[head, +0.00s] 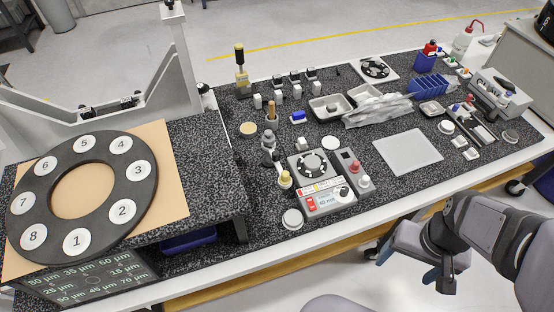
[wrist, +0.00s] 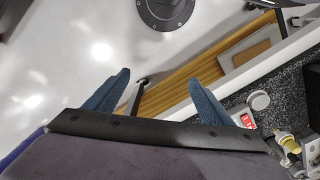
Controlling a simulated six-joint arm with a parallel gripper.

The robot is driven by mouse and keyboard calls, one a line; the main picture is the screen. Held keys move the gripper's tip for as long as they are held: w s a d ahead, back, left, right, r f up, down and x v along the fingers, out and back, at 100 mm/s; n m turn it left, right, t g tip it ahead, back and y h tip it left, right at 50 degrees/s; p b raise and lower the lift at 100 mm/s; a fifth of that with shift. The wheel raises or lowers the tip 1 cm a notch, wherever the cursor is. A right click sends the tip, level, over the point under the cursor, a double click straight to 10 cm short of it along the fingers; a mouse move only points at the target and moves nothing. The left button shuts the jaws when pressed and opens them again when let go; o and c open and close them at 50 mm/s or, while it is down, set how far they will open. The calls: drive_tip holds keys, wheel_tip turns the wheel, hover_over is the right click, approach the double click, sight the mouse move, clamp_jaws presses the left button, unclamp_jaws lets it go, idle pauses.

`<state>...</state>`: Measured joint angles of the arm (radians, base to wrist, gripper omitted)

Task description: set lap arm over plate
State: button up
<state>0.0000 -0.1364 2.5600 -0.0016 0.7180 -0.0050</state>
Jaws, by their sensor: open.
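A small grey lapping machine stands mid-bench, with a dark round plate (head: 313,164) bearing pale discs on its top. A red-labelled control panel (head: 328,200) is at its front. A dark arm-like part (head: 279,163) sits at the plate's left side; I cannot tell for sure that it is the lap arm. My gripper (head: 446,282) hangs at the lower right, off the bench's front edge and well apart from the machine. In the wrist view my gripper (wrist: 157,78) has its two blue fingers spread with nothing between them. Part of the machine shows at that view's lower right.
A large numbered ring (head: 112,231) lies on a raised platform at left. A yellow-topped knob (head: 285,179) stands beside the machine. A flat grey pad (head: 408,152), metal trays (head: 329,106) and bottles crowd the right and back. The floor before the bench is open near my arm.

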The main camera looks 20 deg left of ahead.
drive_tip(key=shift+w, duration=0.1)
drive_tip(key=c, duration=0.5)
drive_tip(key=shift+w+a, duration=0.25)
drive_tip(key=shift+w, duration=0.1)
drive_tip(key=c, duration=0.4)
drive_tip(key=w+a+n+t+b, duration=0.1)
drive_tip(key=w+a+n+b, duration=0.2)
drive_tip(key=w+a, duration=0.3)
drive_tip(key=n+t+y+b, duration=0.1)
drive_tip(key=n+y+b, duration=0.3)
drive_tip(key=n+b, duration=0.45)
approach(276, 153)
drive_tip(key=f, duration=0.1)
drive_tip(key=shift+n, duration=0.25)
drive_tip(key=shift+p+x, duration=1.3)
drive_tip(key=shift+x, duration=2.5)
drive_tip(key=shift+a, duration=0.1)
